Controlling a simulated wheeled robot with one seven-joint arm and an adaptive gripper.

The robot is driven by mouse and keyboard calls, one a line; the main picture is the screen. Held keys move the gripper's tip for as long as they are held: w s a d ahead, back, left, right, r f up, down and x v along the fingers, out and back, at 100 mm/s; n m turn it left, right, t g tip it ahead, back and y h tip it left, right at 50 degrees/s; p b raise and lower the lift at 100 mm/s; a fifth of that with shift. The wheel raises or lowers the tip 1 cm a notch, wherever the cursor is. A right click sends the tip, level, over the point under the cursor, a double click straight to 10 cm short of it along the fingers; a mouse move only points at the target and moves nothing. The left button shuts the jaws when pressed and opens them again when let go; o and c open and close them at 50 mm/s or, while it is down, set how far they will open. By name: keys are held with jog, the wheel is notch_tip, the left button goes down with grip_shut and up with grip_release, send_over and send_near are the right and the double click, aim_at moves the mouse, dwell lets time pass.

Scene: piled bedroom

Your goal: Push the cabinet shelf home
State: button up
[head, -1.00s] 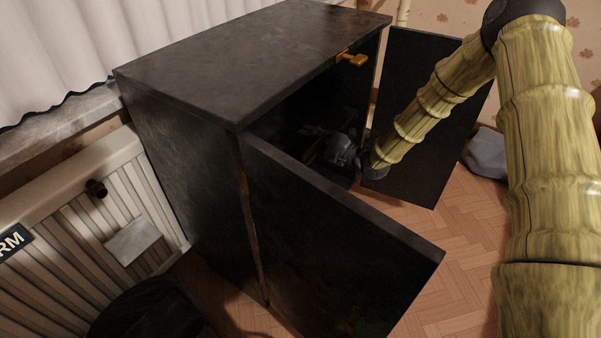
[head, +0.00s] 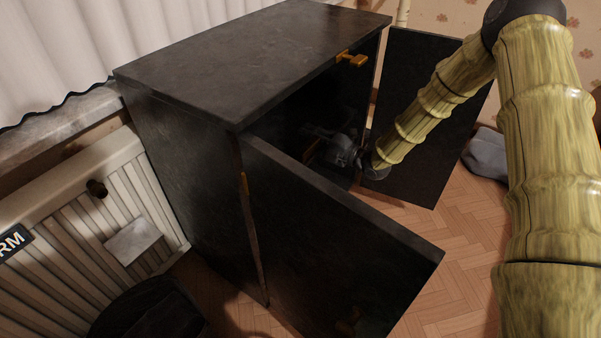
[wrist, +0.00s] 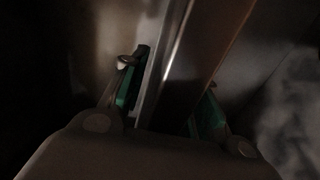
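The black cabinet (head: 185,150) stands with both doors open and a dark interior. My gripper (head: 318,147) is inside its opening, and its fingers are small and dim in the head view. In the wrist view my gripper (wrist: 168,90) has its two green-padded fingers apart, one on each side of a long dark panel with a pale edge (wrist: 165,60). This may be the cabinet shelf. The left pad lies close against the panel; contact at the right pad is unclear. How far the shelf sticks out is hidden by darkness and the near door.
The near door (head: 330,240) swings out toward the front; the far door (head: 425,115) stands open behind my arm. A radiator (head: 70,220) is at the left. A grey cloth-like item (head: 487,153) lies on the floor at the right. A dark round object (head: 150,312) is at lower left.

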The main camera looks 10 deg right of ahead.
jog(key=shift+p+v, duration=0.45)
jog(key=shift+v, duration=1.15)
dwell(0.3)
jog(key=o, duration=0.6)
jog(key=shift+c, duration=0.2)
jog(key=shift+f, duration=0.1)
jog(key=c, duration=0.6)
jog(key=shift+o, duration=0.2)
jog(key=shift+d, duration=0.1)
